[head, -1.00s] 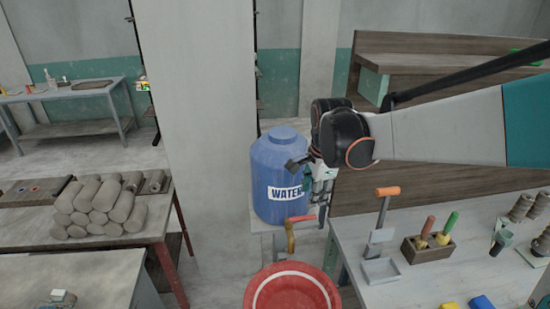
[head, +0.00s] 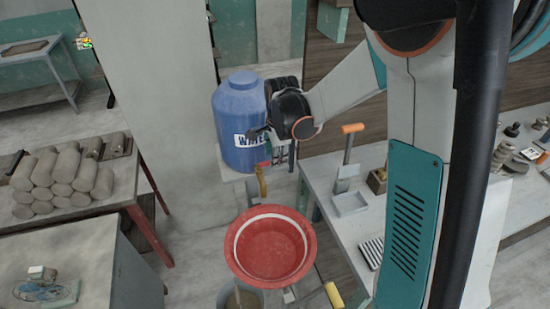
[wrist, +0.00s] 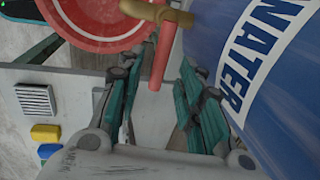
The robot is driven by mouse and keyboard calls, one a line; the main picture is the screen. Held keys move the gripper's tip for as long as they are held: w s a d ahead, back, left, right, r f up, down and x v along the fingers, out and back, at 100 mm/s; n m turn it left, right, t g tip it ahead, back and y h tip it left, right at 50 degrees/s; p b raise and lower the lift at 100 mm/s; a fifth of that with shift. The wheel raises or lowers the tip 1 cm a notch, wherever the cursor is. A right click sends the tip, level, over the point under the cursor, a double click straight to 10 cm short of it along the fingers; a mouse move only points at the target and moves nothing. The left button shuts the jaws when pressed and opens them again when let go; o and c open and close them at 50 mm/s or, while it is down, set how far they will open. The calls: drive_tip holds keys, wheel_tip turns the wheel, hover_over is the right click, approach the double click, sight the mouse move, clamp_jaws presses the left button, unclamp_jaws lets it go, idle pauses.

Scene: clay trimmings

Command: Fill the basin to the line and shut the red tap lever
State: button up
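The blue water barrel (head: 238,110), lettered WATER, stands on a stand behind the basin. Its brass tap (head: 261,182) points down over the far side of the basin, and the tap also shows in the wrist view (wrist: 158,13). The red basin (head: 238,262) has a pale line around its inner wall. I cannot make out a water level or a stream. The red tap lever (wrist: 161,58) shows in the wrist view, reaching between my gripper's fingertips. My gripper (wrist: 163,85) is open at the lever, with gaps on both sides. In the head view the lever is partly hidden.
A bucket (head: 240,298) sits below the basin. A grey bench (head: 335,225) at right holds a dustpan (head: 349,203) and tools. Clay rolls (head: 62,180) are stacked on the left table. My arm hangs over the right bench.

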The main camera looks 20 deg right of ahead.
drive_tip(key=shift+w+f, duration=0.2)
drive_tip(key=shift+f, duration=0.65)
clamp_jaws()
drive_tip(key=shift+s, duration=0.15)
drive_tip(key=shift+s+a+m+g+h+b, duration=0.1)
drive_tip(key=shift+s+a+m+h+b, duration=0.35)
drive_tip(key=shift+m, duration=1)
drive_tip(key=shift+s+a+m+g+h+b, duration=0.15)
drive_tip(key=shift+s+m+b, duration=0.5)
drive_tip(key=shift+m, duration=0.85)
drive_tip(key=shift+s+a+m+g+h+b, duration=0.15)
drive_tip(key=shift+s+a+m+b, duration=0.35)
drive_tip(key=shift+m, duration=0.95)
drive_tip(key=shift+d, duration=0.15)
